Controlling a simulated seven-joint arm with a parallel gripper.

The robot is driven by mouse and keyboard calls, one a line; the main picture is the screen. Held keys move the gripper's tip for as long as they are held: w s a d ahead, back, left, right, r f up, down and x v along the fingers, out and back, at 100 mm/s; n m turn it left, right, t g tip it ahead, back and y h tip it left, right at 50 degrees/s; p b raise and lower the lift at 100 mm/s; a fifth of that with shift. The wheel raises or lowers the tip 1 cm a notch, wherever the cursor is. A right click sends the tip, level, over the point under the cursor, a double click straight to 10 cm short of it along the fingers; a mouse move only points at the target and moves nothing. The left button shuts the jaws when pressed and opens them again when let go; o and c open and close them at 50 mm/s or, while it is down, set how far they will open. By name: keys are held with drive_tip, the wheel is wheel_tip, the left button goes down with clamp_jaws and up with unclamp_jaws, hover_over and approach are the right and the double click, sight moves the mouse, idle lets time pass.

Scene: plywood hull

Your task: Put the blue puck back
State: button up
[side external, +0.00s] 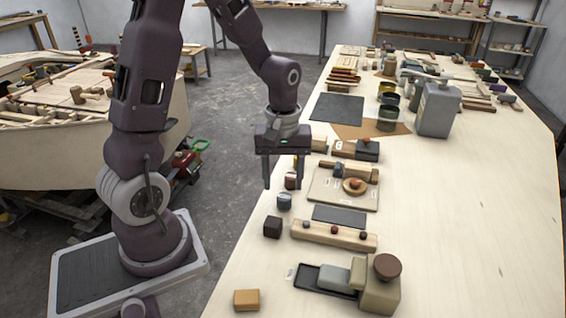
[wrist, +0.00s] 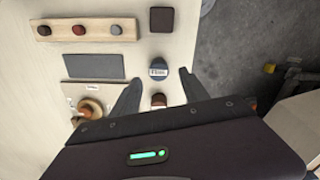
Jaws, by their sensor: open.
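The blue puck (side external: 284,202) stands on the pale tabletop near its left edge in the side view, a short blue-grey cylinder. In the wrist view the puck (wrist: 158,73) shows a white label with dark marks, too small to read. My gripper (side external: 283,183) points down above this edge of the table, open with nothing between its fingers. In the wrist view the puck lies between and slightly beyond the fingertips (wrist: 161,78). The gap between fingertips and puck is hard to judge.
A reddish-brown piece (wrist: 158,100) stands close to the puck; a dark cube (side external: 272,227) is on its other side. Nearby are a wooden strip with knobs (side external: 333,236), a grey pad (side external: 340,215) and a board with a wooden ring (side external: 343,200).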

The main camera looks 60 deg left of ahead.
sight(283, 197)
drive_tip(key=s+d+r+m+t, duration=0.1)
drive_tip(key=s+d+r+m, duration=0.2)
drive_tip(key=r, duration=0.4)
drive_tip(key=s+d+r+m+t, duration=0.2)
drive_tip(key=r, duration=0.5)
drive_tip(key=s+d+r+m+t, duration=0.2)
drive_tip(key=s+d+m, duration=0.2)
drive_tip(key=s+m, duration=0.3)
drive_tip(key=shift+s+d+r+t, duration=0.3)
drive_tip(key=shift+s+d+r, duration=0.05)
drive_tip(key=shift+s, duration=0.65)
